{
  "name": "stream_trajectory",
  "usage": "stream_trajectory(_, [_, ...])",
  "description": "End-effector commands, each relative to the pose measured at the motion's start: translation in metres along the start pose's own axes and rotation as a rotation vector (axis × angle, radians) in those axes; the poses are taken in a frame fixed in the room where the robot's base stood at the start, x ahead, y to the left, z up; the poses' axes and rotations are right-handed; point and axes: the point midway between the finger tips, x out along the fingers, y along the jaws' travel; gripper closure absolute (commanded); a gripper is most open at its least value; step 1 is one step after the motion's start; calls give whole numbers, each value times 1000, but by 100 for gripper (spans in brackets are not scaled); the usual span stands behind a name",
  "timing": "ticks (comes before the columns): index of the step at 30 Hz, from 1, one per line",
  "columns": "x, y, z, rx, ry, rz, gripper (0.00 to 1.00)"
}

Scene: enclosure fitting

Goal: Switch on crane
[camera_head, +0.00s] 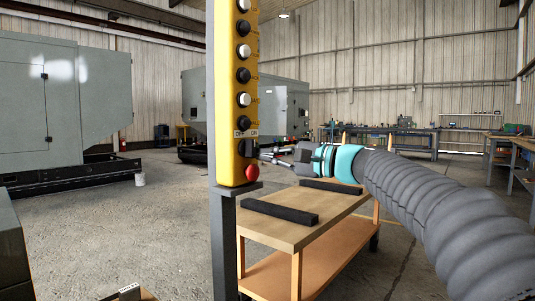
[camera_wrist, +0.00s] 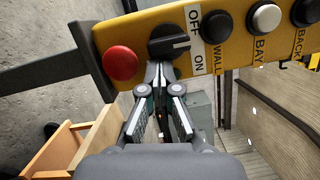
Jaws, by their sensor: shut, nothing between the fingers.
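The crane control is a yellow pendant box (camera_head: 232,90) on a grey post, and it also crosses the top of the wrist view (camera_wrist: 222,35). Its black rotary switch (camera_wrist: 168,42) sits between a red button (camera_wrist: 121,63) and a white OFF/ON label (camera_wrist: 195,38). The switch's bar lies roughly across the label, and I cannot tell which word it points at. My gripper (camera_wrist: 159,72) is shut and empty, its fingertips right at the switch's lower edge. I cannot tell whether they touch it. In the head view my gripper (camera_head: 264,155) reaches the box from the right.
Several black and white buttons (camera_head: 244,51) line the box above the switch. A wooden cart (camera_head: 290,231) with dark bars stands below my arm. Large grey enclosures (camera_head: 65,95) stand at the left and back. Workbenches line the far wall. The floor at left is mostly clear.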

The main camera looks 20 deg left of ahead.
Motion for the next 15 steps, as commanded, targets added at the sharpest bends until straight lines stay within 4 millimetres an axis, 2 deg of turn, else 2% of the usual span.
stream_trajectory(7, [0,4,2,112,-1,-28,100])
stream_trajectory(15, [1,6,3,107,-1,-27,100])
